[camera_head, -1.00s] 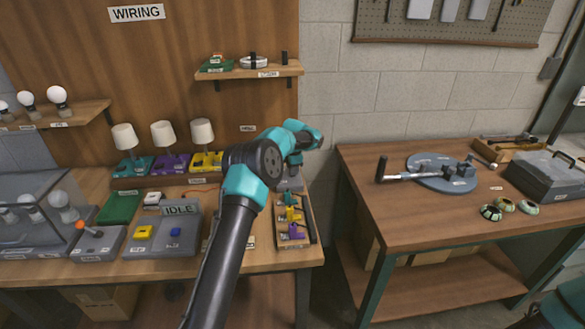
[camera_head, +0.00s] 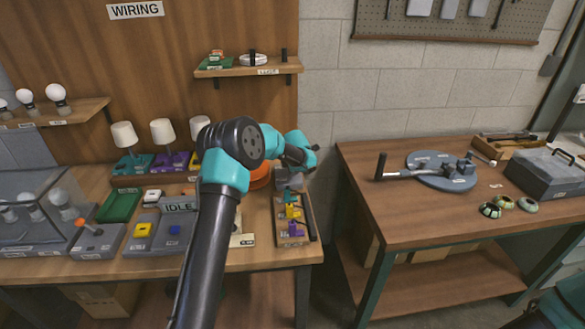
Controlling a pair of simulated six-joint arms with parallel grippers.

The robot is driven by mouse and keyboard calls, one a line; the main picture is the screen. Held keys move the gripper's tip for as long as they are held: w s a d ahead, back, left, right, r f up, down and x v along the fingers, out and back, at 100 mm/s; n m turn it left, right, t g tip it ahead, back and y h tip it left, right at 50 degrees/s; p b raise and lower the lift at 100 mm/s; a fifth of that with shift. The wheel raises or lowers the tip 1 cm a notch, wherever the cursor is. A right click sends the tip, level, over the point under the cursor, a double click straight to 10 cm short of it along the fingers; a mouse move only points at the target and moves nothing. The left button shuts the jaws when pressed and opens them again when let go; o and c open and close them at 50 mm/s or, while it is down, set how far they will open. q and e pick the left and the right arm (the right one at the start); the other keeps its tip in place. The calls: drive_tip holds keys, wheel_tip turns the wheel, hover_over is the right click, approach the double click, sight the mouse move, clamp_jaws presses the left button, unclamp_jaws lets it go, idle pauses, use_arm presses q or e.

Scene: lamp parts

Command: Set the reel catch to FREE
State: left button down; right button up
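An orange round thing (camera_head: 262,177), which looks like the reel, shows at the back right of the wiring bench. My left arm covers most of it. No FREE marking can be read. My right gripper is not in view.
A tray (camera_head: 280,238) with yellow and purple parts lies in front of the grey block. A grey panel (camera_head: 155,247) with an IDLE sign and lamps (camera_head: 163,132) stand to the left. A gap separates this bench from the right bench (camera_head: 420,222).

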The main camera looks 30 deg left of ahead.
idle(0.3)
use_arm(q)
drive_tip(key=c, duration=0.8)
unclamp_jaws()
drive_tip(key=shift+r, duration=0.1)
drive_tip(key=v, duration=1.7)
drive_tip(key=shift+s, duration=0.2)
